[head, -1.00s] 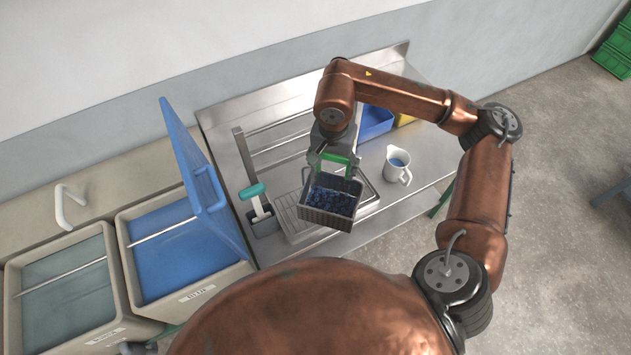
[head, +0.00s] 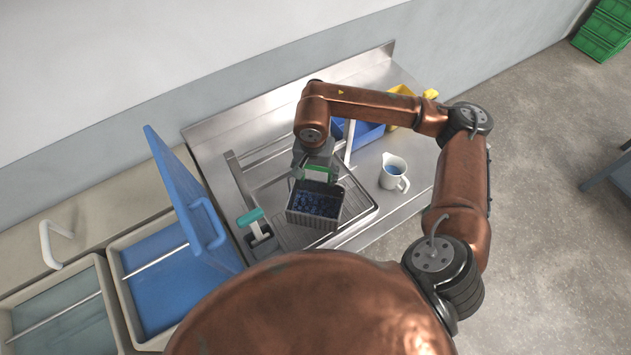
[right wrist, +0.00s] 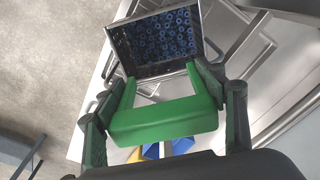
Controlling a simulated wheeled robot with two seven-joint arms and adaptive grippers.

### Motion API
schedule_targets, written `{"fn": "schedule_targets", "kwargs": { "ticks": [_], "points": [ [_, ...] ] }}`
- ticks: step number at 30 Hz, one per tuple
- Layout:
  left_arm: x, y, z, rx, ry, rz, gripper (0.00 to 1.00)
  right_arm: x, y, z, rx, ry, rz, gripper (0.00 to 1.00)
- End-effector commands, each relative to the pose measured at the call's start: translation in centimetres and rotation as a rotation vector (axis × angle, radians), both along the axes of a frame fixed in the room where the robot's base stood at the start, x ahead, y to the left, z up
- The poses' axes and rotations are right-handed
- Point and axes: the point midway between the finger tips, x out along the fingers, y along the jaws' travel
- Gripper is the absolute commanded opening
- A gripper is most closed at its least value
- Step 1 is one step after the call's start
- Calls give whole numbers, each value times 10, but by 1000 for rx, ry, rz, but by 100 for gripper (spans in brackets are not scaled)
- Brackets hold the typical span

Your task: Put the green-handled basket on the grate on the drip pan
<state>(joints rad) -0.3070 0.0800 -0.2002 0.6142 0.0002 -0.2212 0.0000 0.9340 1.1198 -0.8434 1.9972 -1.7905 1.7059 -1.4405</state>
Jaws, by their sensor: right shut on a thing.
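The basket (head: 314,207) is a grey mesh box full of small dark blue pieces. Its green handle (right wrist: 165,119) fills the middle of the right wrist view. My right gripper (head: 318,175) is shut on this handle, with a finger on each side, and the basket hangs below it. The drip pan (head: 365,212) with its ribbed grate (head: 290,236) lies on the steel bench. The basket is over the grate and hides part of it. I cannot tell whether its bottom touches the grate. My left gripper is not in view.
A white jug (head: 393,172) stands right of the pan. A teal-handled tool (head: 250,217) stands in a holder at the left. A raised blue lid (head: 188,200) rises beside the tanks. Blue (head: 368,135) and yellow (head: 402,120) bins sit at the back.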

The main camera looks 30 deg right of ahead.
Motion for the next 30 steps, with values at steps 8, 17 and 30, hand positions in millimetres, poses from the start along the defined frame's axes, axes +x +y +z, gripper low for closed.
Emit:
{"fn": "schedule_targets", "kwargs": {
  "ticks": [8, 17, 30],
  "points": [
    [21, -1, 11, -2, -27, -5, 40, -1, 0, -29, 1, 1, -1, 8],
    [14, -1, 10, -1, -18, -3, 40, 0, 0, -35, 2, -1, -1, 8],
    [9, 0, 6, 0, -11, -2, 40, -1, -1, -38, 1, 1, -1, 82]
  ]
}}
